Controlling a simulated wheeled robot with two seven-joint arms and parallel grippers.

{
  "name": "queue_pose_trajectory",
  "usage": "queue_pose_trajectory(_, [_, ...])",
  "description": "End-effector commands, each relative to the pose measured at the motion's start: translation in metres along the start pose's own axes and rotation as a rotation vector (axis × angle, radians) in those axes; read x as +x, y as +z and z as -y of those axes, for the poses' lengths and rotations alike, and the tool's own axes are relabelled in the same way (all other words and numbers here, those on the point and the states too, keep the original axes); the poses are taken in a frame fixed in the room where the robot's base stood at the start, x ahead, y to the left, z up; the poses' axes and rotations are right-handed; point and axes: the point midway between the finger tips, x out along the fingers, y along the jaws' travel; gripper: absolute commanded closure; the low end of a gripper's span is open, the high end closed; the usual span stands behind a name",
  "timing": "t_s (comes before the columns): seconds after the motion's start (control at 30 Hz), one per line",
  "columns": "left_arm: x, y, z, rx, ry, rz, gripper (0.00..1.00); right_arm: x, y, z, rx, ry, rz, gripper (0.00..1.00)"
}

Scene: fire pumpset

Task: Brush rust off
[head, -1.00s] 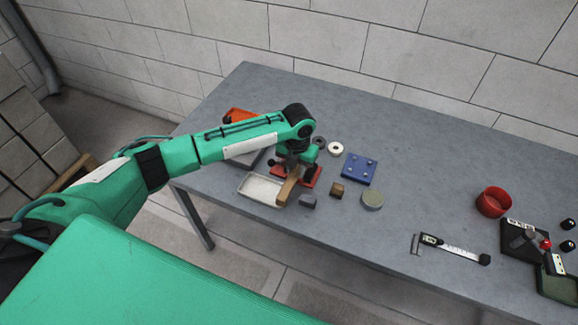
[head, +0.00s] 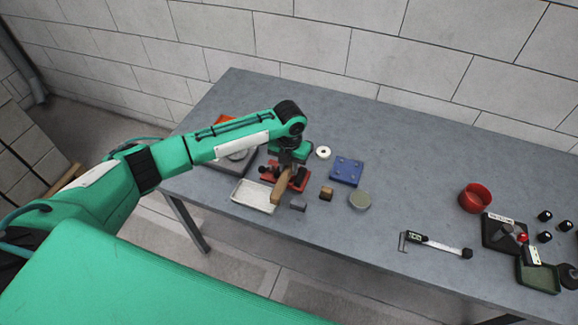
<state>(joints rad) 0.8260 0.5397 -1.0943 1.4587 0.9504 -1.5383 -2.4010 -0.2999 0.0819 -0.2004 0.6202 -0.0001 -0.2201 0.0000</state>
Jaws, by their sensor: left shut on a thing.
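My left gripper (head: 284,171) is shut on a brush with a wooden handle (head: 281,188). It holds the brush low over a red fixture (head: 268,177) at the left part of the table. The handle slants down toward the table's front edge. The brush's bristles and any rusty part beneath are hidden by the gripper and arm, so I cannot tell whether they touch. My right gripper is not in view.
A caliper (head: 435,244) and red bowl (head: 475,197) lie right. The back middle is clear.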

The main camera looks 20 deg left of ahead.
Motion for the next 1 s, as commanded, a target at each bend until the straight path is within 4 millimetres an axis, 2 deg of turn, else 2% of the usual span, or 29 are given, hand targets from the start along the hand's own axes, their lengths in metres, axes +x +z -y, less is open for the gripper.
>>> queue_pose_trajectory(0.03, [-0.010,0.000,0.000,0.000,0.000,0.001,1.00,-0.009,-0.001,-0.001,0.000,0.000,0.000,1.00])
queue_pose_trajectory(0.1, [-0.013,0.000,0.000,0.000,0.000,0.001,1.00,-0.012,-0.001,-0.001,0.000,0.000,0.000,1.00])
queue_pose_trajectory(0.47, [-0.014,0.001,0.000,-0.001,0.000,0.002,1.00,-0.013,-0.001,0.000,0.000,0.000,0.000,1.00])
queue_pose_trajectory(0.8, [-0.043,0.001,0.000,-0.001,0.000,0.002,1.00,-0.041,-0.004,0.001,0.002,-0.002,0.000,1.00])
queue_pose_trajectory(1.0, [-0.042,0.000,0.000,-0.001,0.000,0.002,1.00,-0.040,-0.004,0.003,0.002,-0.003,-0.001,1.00])
